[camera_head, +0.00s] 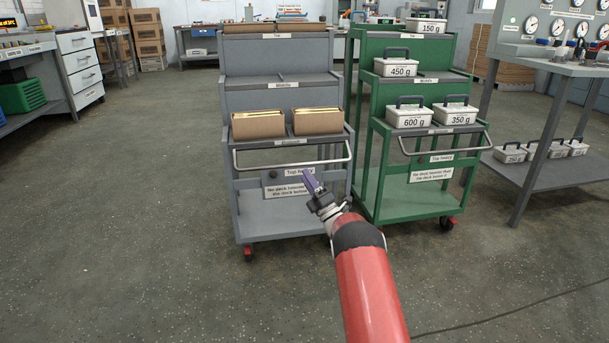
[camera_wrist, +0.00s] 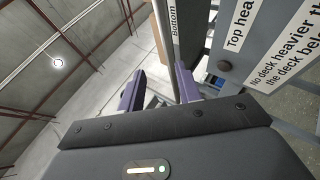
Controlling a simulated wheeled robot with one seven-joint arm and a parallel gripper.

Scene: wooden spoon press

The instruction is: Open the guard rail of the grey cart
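The grey cart (camera_head: 285,60) stands in the middle of the head view, with tiers labelled Top, Middle and Bottom. Its guard rail (camera_head: 262,167) is a pale U-shaped bar across the front of the bottom tier. My gripper (camera_head: 307,176) has purple fingers and appears just below the rail's right half; the exact distance is unclear. In the wrist view my gripper (camera_wrist: 159,90) has its fingers apart, with no held object visible. The cart's Bottom label (camera_wrist: 174,20) shows beyond them.
A green cart (camera_head: 420,95) with labelled weights stands close on the right, with its own rail. A grey workbench (camera_head: 560,68) is at the far right. A sign reading "Top heavy" (camera_head: 300,171) hangs below the grey cart's rail. The floor on the left is clear.

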